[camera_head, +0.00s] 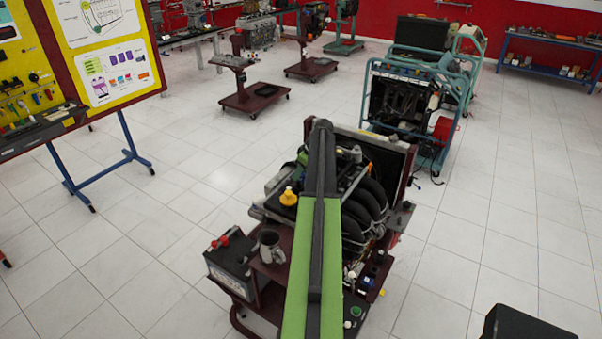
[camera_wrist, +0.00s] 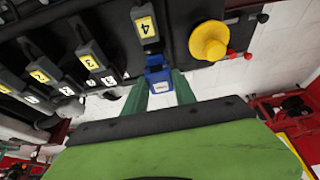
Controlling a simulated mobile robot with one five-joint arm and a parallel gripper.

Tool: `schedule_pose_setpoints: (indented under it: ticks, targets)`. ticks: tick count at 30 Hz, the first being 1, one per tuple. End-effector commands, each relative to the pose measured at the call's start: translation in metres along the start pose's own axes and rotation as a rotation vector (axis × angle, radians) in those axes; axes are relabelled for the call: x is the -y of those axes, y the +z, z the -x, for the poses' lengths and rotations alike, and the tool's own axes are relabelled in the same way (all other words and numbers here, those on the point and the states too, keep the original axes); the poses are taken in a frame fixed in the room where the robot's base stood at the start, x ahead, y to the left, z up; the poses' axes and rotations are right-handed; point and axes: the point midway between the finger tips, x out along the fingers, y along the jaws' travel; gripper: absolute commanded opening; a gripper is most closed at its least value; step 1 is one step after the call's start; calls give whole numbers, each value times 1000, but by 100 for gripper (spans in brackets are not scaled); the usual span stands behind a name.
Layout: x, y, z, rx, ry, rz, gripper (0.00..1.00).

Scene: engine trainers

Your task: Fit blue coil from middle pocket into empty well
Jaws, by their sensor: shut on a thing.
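In the wrist view, a blue coil (camera_wrist: 157,70) with a small white label sits between the green fingers of my gripper (camera_wrist: 160,88), which is shut on it. The coil is close to the end of the black coil marked 4 (camera_wrist: 146,27); I cannot tell whether they touch. More black coils with yellow number labels, such as the one marked 3 (camera_wrist: 90,61), line up to the left. I cannot make out the empty well or the middle pocket. In the head view, my arm covers part of the engine (camera_head: 368,205) and hides my gripper.
A yellow cap (camera_wrist: 208,41) stands right of the held coil; it also shows in the head view (camera_head: 289,196). Open tiled floor lies around the stand.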

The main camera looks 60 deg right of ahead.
Motion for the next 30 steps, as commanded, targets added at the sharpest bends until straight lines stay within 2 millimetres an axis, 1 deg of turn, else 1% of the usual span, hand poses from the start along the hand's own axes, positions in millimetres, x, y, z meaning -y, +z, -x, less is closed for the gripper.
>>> schedule_pose_setpoints:
  ticks: [1,14,25,30]
  targets:
    - [0,2,-4,0,0,0,0]
    - [-1,8,-17,0,0,-1,0]
    - [-1,8,-17,0,1,-1,0]
    - [-1,10,-22,0,1,-2,0]
